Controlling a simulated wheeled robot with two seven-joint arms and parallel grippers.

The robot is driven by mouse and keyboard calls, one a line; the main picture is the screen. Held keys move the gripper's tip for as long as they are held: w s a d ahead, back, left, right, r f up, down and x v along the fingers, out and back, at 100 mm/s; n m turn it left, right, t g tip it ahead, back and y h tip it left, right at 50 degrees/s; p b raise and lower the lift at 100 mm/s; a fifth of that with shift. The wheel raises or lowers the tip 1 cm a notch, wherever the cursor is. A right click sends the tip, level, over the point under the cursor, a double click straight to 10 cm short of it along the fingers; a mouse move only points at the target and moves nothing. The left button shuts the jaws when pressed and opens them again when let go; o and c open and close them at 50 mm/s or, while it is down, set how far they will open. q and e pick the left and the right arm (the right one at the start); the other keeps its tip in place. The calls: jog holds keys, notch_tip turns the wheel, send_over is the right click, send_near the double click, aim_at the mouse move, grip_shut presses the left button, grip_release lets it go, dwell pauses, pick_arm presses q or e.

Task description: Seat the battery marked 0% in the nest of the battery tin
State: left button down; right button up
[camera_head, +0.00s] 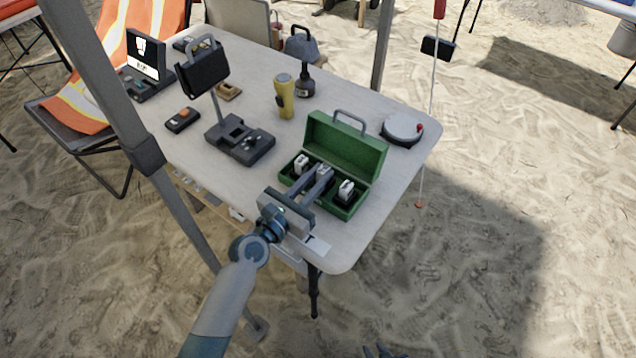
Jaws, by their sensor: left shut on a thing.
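The green battery tin (372,152) stands open near the table's front right edge, its lid raised at the back. White-topped batteries stand in it: one at the left (301,162), one at the right (346,188), and one in the middle (324,170). My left gripper (321,175) reaches over the tin's front wall and is shut on the middle battery, partly hiding it. I cannot read the charge marks, nor tell whether the held battery is seated. At the bottom edge, dark tips, likely my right gripper (380,351), barely show.
A dark device (240,140) with a raised panel, a yellow flashlight (284,97), a dark bottle (305,82) and a round white-topped device (402,128) stand around the tin. A tent pole (145,155) crosses left. The table's front right corner is bare.

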pick_arm(q)
jog(key=shift+f+b, duration=0.3)
jog(key=shift+f, duration=0.15)
pick_arm(e)
jog(key=shift+s+d+f+g, duration=0.3)
jog(key=shift+d+f+g, duration=0.1)
jog(key=shift+d+f, duration=0.1)
pick_arm(q)
jog(key=shift+f, duration=0.2)
jog(key=c, duration=1.6)
grip_release()
jog(key=shift+c, duration=0.2)
pick_arm(e)
jog(key=shift+s+d+f, duration=0.1)
pick_arm(q)
jog(key=shift+r, duration=0.1)
